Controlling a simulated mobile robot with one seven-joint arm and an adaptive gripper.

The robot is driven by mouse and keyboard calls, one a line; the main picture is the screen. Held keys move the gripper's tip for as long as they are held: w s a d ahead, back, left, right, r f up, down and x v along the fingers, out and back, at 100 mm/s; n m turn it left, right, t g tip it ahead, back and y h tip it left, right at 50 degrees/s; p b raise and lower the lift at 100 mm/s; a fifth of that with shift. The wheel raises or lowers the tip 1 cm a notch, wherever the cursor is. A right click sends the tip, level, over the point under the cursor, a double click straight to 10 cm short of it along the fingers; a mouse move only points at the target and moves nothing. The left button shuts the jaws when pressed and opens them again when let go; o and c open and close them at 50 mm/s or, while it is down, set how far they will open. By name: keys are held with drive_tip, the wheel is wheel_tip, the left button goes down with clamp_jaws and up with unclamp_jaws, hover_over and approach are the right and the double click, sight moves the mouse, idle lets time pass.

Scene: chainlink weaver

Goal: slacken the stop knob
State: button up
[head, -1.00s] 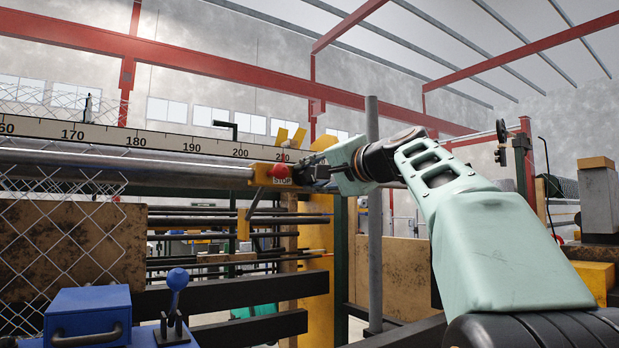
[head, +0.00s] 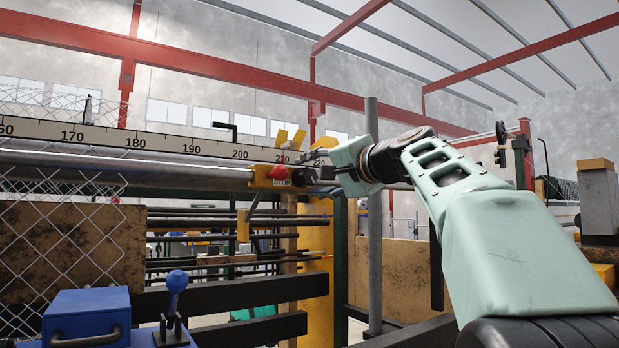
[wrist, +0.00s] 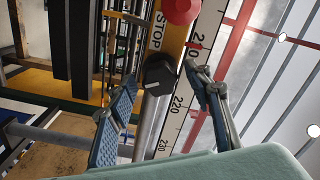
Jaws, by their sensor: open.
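The stop is a yellow block marked STOP (head: 264,176) on the steel rail under the scale, near the 210 mark. A red button (head: 279,172) sits on its face, and the button also shows in the wrist view (wrist: 182,9). The black stop knob (wrist: 158,74) with a pale mark stands out from the block's end. In the head view the knob (head: 310,174) is small and partly hard to make out. My gripper (wrist: 160,76) is open, its two fingers on either side of the knob. Gaps show between both fingers and the knob, so I see no grip.
The scale bar (head: 107,137) runs along the rail behind the stop. A grey upright post (head: 374,235) stands beside my gripper. Chain-link mesh (head: 60,235) hangs at the left. A blue box (head: 86,318) and a blue ball-topped lever (head: 177,282) stand at the front left.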

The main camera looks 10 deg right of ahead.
drive_tip(key=v, duration=0.6)
drive_tip(key=shift+s, duration=0.1)
idle(0.3)
